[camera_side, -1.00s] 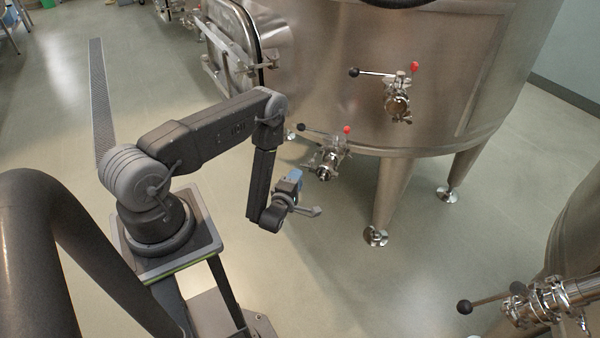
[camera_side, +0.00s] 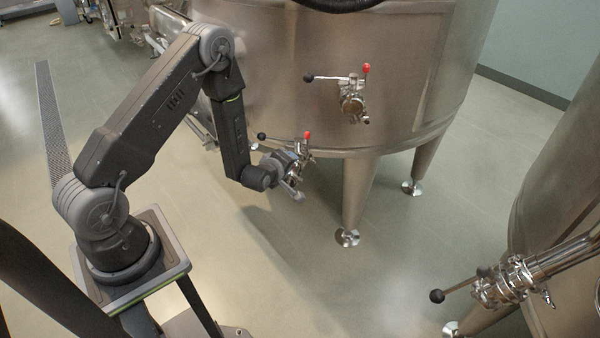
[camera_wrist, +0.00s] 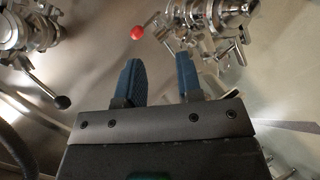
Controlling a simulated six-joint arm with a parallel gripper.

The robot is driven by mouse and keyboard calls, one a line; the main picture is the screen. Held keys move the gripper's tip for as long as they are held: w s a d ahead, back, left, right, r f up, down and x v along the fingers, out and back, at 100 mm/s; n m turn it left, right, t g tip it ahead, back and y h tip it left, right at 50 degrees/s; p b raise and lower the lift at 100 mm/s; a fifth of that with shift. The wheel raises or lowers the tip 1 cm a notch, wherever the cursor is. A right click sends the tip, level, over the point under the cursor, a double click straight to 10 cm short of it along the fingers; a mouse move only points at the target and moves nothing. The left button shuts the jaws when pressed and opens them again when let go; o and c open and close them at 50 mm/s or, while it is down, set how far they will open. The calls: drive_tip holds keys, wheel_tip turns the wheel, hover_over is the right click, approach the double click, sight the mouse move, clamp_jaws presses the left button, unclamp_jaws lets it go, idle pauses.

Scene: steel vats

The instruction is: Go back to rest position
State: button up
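My gripper (camera_side: 294,192) hangs low at the end of my arm, beside the large steel vat (camera_side: 290,70). In the side view it overlaps the vat's lower valve (camera_side: 304,160), which has a red knob and a black-knobbed lever. I cannot tell from that view whether they touch. In the wrist view my gripper (camera_wrist: 160,80) has its two blue fingers apart, with nothing held between them. A steel valve (camera_wrist: 205,22) with a red knob (camera_wrist: 137,33) is just beyond the fingertips.
An upper valve (camera_side: 352,100) sticks out of the vat above right. A second vat (camera_side: 555,190) with a black-knobbed valve (camera_side: 505,282) stands at the right. Vat legs (camera_side: 357,195) stand on the floor. Open floor (camera_side: 320,285) lies in front.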

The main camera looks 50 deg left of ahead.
drive_tip(key=s+d+r+m+g+h, duration=0.15)
drive_tip(key=d+r+m, duration=0.35)
drive_tip(key=r, duration=0.6)
drive_tip(key=s+d+r+m+g+h, duration=0.1)
drive_tip(key=s+d+r+m+h, duration=0.25)
drive_tip(key=r, duration=0.75)
drive_tip(key=s+d+r+m+g, duration=0.1)
drive_tip(key=s+d+r+m, duration=0.1)
drive_tip(key=s, duration=0.4)
drive_tip(key=s+d+r+m+g, duration=0.1)
drive_tip(key=s+d+r+m, duration=0.2)
drive_tip(key=s, duration=0.4)
drive_tip(key=s+d+r+m+g, duration=0.1)
drive_tip(key=s+d+r+m, duration=0.1)
drive_tip(key=s+r+m, duration=0.2)
drive_tip(key=s+m, duration=0.1)
drive_tip(key=s, duration=0.2)
drive_tip(key=shift+s+d+h, duration=0.25)
drive_tip(key=shift+d+h, duration=0.05)
drive_tip(key=shift+m+g, duration=0.25)
drive_tip(key=shift+c, duration=0.4)
